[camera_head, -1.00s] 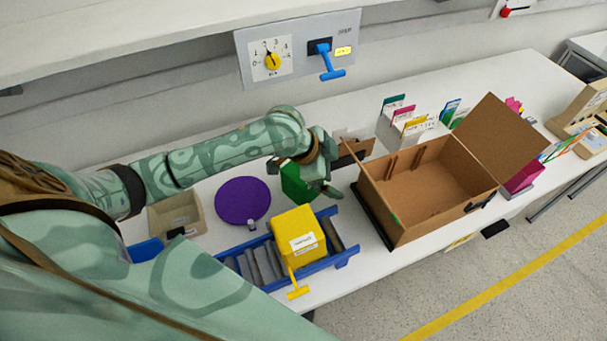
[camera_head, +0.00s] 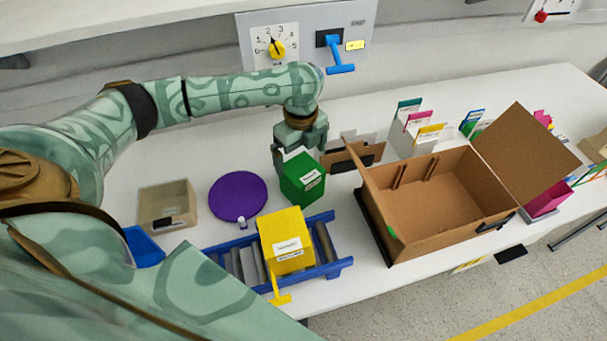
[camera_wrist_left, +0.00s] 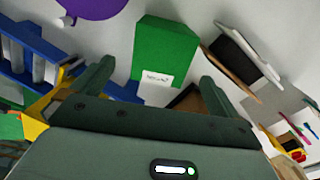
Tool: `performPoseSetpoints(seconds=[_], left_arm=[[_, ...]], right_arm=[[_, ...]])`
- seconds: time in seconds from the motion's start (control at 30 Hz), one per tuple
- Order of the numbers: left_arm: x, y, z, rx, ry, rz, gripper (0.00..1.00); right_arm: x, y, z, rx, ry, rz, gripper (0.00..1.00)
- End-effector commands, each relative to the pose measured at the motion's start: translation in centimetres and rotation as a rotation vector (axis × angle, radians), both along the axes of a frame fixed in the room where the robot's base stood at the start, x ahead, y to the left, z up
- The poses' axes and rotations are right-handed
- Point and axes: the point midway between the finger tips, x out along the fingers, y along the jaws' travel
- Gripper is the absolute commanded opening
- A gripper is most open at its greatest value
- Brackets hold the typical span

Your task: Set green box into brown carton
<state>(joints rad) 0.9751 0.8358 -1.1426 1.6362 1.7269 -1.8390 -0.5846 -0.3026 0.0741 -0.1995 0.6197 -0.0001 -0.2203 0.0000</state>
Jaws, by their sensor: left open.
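The wrist view shows both fingers apart (camera_wrist_left: 156,76). The brown carton (camera_head: 435,205) stands open to the right of the box, flaps raised, with its visible inside empty. My right gripper is not in view.
A yellow box (camera_head: 286,240) sits on the blue roller track (camera_head: 240,262). A purple disc (camera_head: 237,195) and a beige bin (camera_head: 168,205) lie to the left. File holders (camera_head: 411,142) stand behind the carton. A wall panel with dial (camera_head: 276,46) and blue lever is above.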

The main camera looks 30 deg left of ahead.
Motion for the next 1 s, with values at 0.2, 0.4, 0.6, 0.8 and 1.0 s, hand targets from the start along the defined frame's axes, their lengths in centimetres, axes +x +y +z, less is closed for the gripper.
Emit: performPoseSetpoints(seconds=[0.2,0.4,0.6,0.8,1.0], left_arm=[[0.0,0.0,-1.8,0.000,-0.001,0.000,1.00],[0.3,0.0,-4.7,-0.001,0.003,0.002,1.00],[0.4,0.0,-6.8,0.001,-0.001,-0.001,1.00],[0.4,0.0,-6.6,0.000,-0.002,-0.001,0.92],[0.4,0.0,-6.6,0.000,-0.002,0.000,0.48]], right_arm=[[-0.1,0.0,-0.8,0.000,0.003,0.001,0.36],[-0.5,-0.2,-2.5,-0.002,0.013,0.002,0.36],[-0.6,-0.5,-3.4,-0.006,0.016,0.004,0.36],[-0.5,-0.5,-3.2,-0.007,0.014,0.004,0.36],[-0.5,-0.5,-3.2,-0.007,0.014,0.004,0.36]])
